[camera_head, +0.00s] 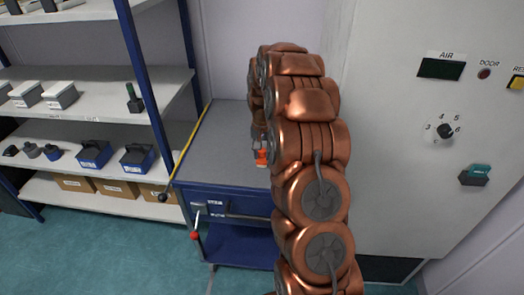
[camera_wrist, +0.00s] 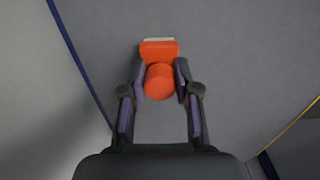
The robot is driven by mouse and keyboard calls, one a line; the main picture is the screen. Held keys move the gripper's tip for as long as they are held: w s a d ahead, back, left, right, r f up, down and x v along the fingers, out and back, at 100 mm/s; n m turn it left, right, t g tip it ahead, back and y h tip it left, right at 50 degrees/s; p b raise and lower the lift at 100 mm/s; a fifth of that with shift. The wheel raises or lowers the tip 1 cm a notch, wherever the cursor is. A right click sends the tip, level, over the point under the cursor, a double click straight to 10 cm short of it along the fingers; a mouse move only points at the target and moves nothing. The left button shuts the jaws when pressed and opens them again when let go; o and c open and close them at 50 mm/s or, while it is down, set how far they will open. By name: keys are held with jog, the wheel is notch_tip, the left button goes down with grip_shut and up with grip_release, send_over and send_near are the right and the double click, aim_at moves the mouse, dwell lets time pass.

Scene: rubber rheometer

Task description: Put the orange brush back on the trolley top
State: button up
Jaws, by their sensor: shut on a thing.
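The orange brush (camera_wrist: 159,82) is between the fingers of my gripper (camera_wrist: 160,85) in the wrist view. The gripper is shut on its round orange handle, and a pale bristle edge shows at the far end. In the head view the brush (camera_head: 262,158) shows as a small orange patch beside my copper arm, over the grey trolley top (camera_head: 222,145). The trolley is blue with a grey top. I cannot tell whether the brush touches the top. My arm hides most of the gripper and the right part of the trolley in the head view.
A shelf unit (camera_head: 150,85) with boxes and dark tools stands left of the trolley. A grey machine cabinet (camera_head: 430,170) with a knob and display stands at right. The visible left part of the trolley top is clear.

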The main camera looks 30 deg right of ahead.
jog(key=shift+f, duration=0.1)
jog(key=o, duration=1)
notch_tip(320, 180, up, 11)
jog(key=b, duration=0.3)
jog(key=s+a+r+n, duration=0.2)
jog(key=s+a+r, duration=0.3)
jog(key=a, duration=0.4)
jog(key=s+a+f+n, duration=0.1)
jog(key=s+a, duration=0.4)
jog(key=s, duration=0.6)
jog(key=s+a+f+n+g, duration=0.1)
jog(key=s+a, duration=0.4)
jog(key=s, duration=0.5)
jog(key=s+a+f+n, duration=0.3)
jog(key=s+a+n, duration=0.1)
jog(key=s, duration=0.7)
jog(key=shift+s+a+f+g, duration=0.2)
jog(key=shift+s+a+g, duration=0.2)
jog(key=shift+a, duration=0.1)
